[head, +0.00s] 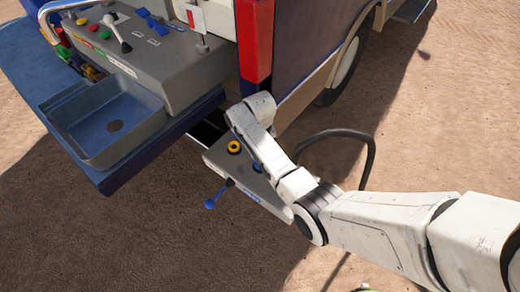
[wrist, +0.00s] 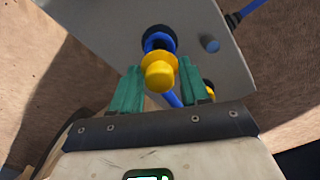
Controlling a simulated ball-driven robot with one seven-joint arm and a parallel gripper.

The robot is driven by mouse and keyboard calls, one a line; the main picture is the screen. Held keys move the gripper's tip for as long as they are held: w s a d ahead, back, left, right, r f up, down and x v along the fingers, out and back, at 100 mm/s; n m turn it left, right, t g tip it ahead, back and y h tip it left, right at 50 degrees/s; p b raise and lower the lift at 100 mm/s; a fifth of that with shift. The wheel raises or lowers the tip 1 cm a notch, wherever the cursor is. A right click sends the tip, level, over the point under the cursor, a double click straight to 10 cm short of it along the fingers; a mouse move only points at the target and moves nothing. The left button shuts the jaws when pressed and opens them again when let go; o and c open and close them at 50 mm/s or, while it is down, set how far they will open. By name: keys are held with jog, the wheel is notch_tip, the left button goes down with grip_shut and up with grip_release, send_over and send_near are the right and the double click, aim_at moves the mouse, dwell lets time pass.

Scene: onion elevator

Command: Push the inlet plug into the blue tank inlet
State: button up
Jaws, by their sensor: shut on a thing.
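The yellow inlet plug (wrist: 158,72) sits between the two green fingers of my gripper (wrist: 160,72) in the wrist view, and the gripper is shut on it. In the head view a bit of blue (head: 257,167) shows beside my arm, which hides the plug and my fingers.
The grey panel (head: 225,165) carries a yellow ring (head: 234,147) with a dark centre and a blue lever (head: 215,197). A blue-grey knob (wrist: 211,45) stands right of the inlet. A black hose (head: 372,155) loops beside the arm. A grey basin (head: 105,150) is at the left.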

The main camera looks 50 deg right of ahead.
jog(key=shift+f+b, duration=0.9)
jog(key=shift+f, duration=0.65)
dwell(0.6)
jog(key=shift+f, duration=0.25)
jog(key=shift+f, duration=0.35)
dwell(0.4)
jog(key=o, duration=1.1)
notch_tip(320, 180, up, 11)
jog(key=shift+f, duration=0.1)
